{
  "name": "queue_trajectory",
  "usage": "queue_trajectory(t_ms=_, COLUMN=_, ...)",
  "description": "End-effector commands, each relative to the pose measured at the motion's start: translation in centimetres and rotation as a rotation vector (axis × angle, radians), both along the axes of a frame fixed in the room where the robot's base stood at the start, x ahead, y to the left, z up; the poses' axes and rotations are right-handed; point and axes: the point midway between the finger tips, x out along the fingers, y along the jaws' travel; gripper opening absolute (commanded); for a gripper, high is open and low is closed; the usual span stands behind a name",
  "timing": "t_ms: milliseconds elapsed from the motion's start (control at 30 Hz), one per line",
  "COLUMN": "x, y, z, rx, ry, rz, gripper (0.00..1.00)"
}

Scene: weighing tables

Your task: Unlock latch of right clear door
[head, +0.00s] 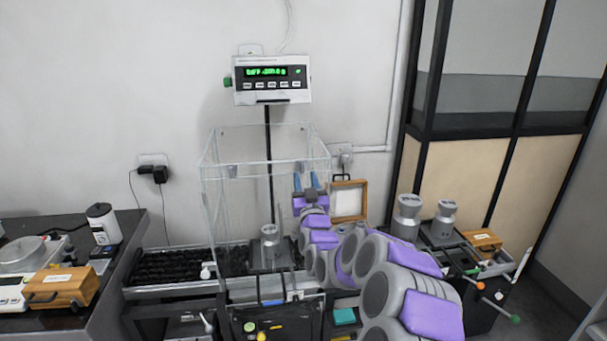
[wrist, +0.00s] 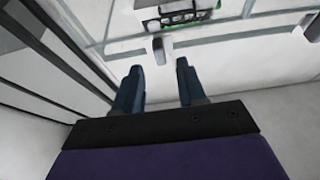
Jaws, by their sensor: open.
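The clear box (head: 212,205) with clear doors and thin edges stands on the weighing table. A small grey latch (head: 232,171) sits at the upper left of its front. In the wrist view a grey latch (wrist: 158,48) hangs on the clear panel, ahead of my fingertips and roughly between them. My gripper (head: 306,180) is at the right part of the box front, with its two blue fingers pointing up. In the wrist view my gripper (wrist: 158,75) is open and empty, apart from the latch. My arm hides the lower right of the box.
A scale display (head: 271,79) with green digits stands on a post behind the box. A wooden-framed case (head: 349,200) is close right of my gripper. Metal weights (head: 407,215) stand farther right. A metal weight (head: 270,240) stands inside the box.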

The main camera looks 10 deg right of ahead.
Motion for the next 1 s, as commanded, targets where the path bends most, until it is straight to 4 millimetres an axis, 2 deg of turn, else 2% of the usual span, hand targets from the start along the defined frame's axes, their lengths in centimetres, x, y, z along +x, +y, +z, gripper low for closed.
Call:
queue_trajectory(t_ms=300, x=2.8, y=0.0, z=0.9, rx=-0.001, ry=0.003, rz=0.000, gripper=0.40)
queue_trajectory(t_ms=767, x=3.4, y=0.0, z=1.4, rx=0.000, ry=0.001, rz=-0.001, gripper=0.40)
queue_trajectory(t_ms=1000, x=3.4, y=0.0, z=1.4, rx=0.000, ry=0.001, rz=-0.001, gripper=0.20)
